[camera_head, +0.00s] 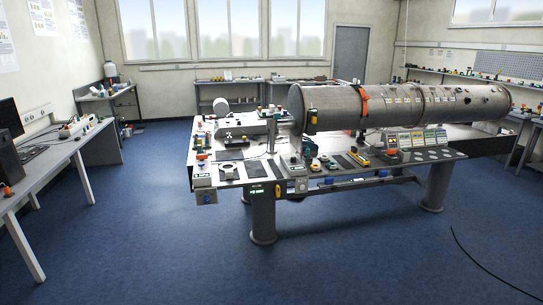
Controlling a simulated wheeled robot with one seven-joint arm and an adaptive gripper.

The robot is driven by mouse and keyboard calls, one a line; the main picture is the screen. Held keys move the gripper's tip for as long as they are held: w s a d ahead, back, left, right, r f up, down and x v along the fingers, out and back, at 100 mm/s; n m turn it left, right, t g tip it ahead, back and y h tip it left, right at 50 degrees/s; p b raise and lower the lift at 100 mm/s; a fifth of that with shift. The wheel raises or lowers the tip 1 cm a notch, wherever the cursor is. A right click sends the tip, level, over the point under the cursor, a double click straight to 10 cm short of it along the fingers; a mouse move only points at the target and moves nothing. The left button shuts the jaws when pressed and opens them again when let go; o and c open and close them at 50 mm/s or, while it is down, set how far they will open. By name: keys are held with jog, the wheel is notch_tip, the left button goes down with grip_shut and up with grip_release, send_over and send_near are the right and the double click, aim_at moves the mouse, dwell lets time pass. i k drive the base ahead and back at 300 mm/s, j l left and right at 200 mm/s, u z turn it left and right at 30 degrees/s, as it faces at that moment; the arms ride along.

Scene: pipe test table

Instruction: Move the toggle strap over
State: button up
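A large grey metal pipe (330,105) lies across the right part of the test table (232,146). An orange band (364,103) sits around the pipe left of its middle, with a small piece standing up at its top. It looks like the toggle strap, but its clasp is too small to make out. Its far side is hidden behind the pipe. My gripper is not in view.
A white desk (55,160) stands at the left. The blue floor (170,240) before the table is open, except for a black cable (490,270) at the right.

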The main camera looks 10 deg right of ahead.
aim_at(365, 97)
jog(key=i+l+z, duration=0.25)
jog(key=i+z, duration=0.15)
jog(key=i, duration=0.2)
jog(key=i+z, duration=0.4)
jog(key=i, duration=0.25)
jog(key=i+j+z, duration=0.15)
jog(key=i+z, duration=0.3)
jog(key=i, duration=0.2)
